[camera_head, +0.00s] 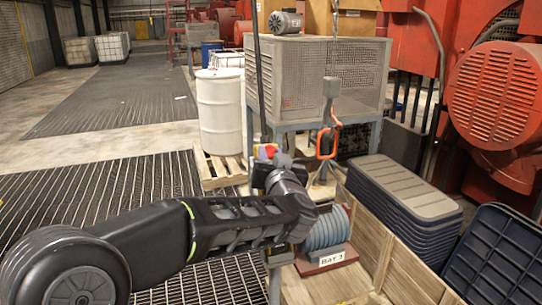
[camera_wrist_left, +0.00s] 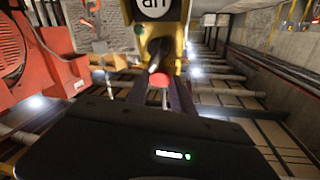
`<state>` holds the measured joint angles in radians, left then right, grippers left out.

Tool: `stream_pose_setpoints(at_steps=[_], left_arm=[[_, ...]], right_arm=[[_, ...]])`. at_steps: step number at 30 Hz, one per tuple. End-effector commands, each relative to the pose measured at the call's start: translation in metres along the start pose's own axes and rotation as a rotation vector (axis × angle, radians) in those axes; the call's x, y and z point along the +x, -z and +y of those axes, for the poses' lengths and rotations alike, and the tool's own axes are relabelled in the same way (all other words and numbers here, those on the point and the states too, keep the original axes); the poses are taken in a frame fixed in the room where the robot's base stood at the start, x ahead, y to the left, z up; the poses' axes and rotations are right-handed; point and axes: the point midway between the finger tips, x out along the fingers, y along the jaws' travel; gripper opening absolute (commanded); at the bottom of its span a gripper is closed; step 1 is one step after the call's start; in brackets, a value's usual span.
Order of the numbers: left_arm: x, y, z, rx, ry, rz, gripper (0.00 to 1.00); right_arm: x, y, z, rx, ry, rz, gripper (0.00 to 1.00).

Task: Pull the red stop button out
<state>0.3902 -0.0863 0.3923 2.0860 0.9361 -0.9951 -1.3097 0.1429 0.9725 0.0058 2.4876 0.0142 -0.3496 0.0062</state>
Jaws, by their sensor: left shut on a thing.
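The red stop button (camera_wrist_left: 157,97) shows in the left wrist view between the two dark fingers of my left gripper (camera_wrist_left: 156,92), which is shut on it. In the head view my left gripper (camera_head: 266,165) is at the box, of which small yellow and red patches (camera_head: 264,151) show; my wrist hides most of the rest. Whether the button is in or out cannot be told. My right gripper is not in view.
A dark cable (camera_head: 258,80) runs down to the box. Behind stand a mesh cage on a frame (camera_head: 345,75) and a white drum (camera_head: 219,110). An orange hook (camera_head: 326,143) hangs right of my gripper. Grated floor lies left.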

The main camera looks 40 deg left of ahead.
Motion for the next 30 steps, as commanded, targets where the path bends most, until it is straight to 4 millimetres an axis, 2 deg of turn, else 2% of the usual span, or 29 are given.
stream_pose_setpoints(at_steps=[5,10,17,18,26,30], left_arm=[[0.0,0.001,0.0,0.0,-0.001,0.0,0.0],[-0.014,0.011,0.0,0.001,-0.003,0.001,0.0],[-0.015,0.007,0.0,0.0,-0.001,0.001,0.0],[-0.015,0.007,0.0,0.0,-0.001,0.001,0.29],[-0.015,0.007,0.0,0.0,-0.001,0.001,0.5],[-0.015,0.007,0.0,0.0,0.0,0.0,0.51]], right_arm=[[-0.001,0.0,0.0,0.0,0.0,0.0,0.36],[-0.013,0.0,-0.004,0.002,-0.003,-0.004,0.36],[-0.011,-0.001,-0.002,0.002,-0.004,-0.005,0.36],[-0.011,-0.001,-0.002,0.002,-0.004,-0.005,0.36],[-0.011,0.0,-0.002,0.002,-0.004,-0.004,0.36],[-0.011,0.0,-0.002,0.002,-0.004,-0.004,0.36]])
